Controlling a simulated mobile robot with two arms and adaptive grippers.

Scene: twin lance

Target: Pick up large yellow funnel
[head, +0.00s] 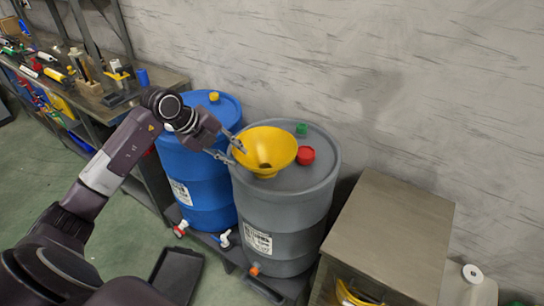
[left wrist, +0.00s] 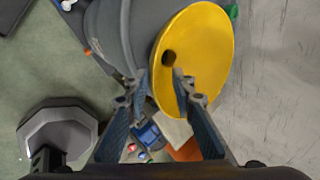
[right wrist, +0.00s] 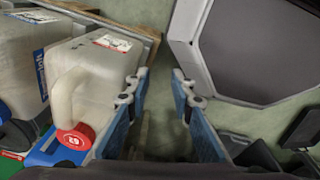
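The large yellow funnel (head: 270,146) sits on top of the grey drum (head: 285,215), wide mouth up. My left gripper (head: 237,154) reaches in from the left at the funnel's near-left rim, with its fingers apart. In the left wrist view the funnel (left wrist: 207,50) fills the upper middle, and its rim lies between the open fingertips (left wrist: 161,82). I cannot tell whether either finger touches it. My right gripper (right wrist: 160,82) is open and empty in the right wrist view, away from the funnel.
A red cap (head: 306,155) and a green cap (head: 301,130) are on the grey drum near the funnel. A blue drum (head: 190,165) stands left, a metal cabinet (head: 390,225) right. White jugs (right wrist: 95,75) show beside my right gripper. The wall is behind.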

